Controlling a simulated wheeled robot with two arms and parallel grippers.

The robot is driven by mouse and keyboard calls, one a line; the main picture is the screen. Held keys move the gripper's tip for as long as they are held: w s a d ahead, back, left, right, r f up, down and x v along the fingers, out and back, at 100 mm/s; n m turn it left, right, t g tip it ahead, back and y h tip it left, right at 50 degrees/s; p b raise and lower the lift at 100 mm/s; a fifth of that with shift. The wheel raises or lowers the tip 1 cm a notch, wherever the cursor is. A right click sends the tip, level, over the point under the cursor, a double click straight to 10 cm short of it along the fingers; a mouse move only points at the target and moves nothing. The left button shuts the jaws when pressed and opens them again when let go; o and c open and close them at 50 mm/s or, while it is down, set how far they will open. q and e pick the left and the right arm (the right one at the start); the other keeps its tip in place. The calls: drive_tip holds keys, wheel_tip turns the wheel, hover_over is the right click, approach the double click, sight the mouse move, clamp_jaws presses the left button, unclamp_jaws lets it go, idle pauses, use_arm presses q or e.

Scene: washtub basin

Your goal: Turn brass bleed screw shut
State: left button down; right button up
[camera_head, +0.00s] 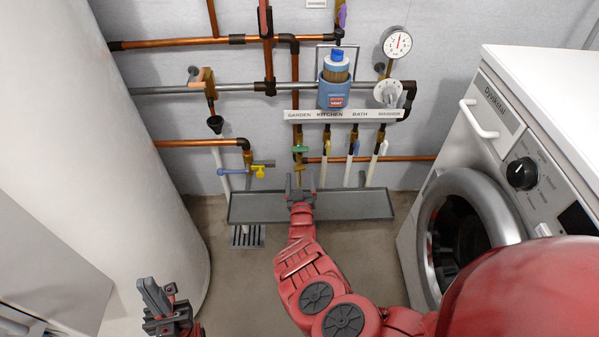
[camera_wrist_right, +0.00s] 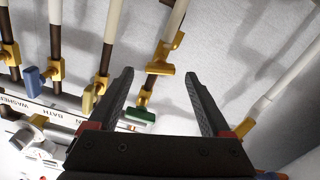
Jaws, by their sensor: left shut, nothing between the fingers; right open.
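The pipe under the GARDEN label has a green-handled valve (camera_head: 300,149), and below the valve is a small brass fitting (camera_head: 299,168), which seems to carry the bleed screw. In the right wrist view, which looks inverted, the green handle (camera_wrist_right: 140,116) and the brass fitting (camera_wrist_right: 160,68) with its short side stub show between the fingers. My right gripper (camera_head: 300,181) is open and empty, just in front of and below this fitting; contact cannot be told. My left gripper (camera_head: 157,296) is shut and empty, low at the left, far from the pipes.
A grey drip tray (camera_head: 350,205) lies under the pipes. Yellow (camera_head: 326,148), blue (camera_head: 353,148) and white (camera_head: 384,148) valve handles stand close to the right. A white tank (camera_head: 150,150) and a washing machine (camera_head: 500,140) flank the space.

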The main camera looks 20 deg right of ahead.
sight(300, 169)
drive_tip(key=b+x, duration=0.1)
drive_tip(key=x, duration=0.2)
drive_tip(key=shift+w+f+b, duration=0.1)
drive_tip(key=shift+w+b, duration=0.1)
drive_tip(key=shift+b, duration=0.2)
drive_tip(key=shift+w+d, duration=0.2)
drive_tip(key=shift+w, duration=0.25)
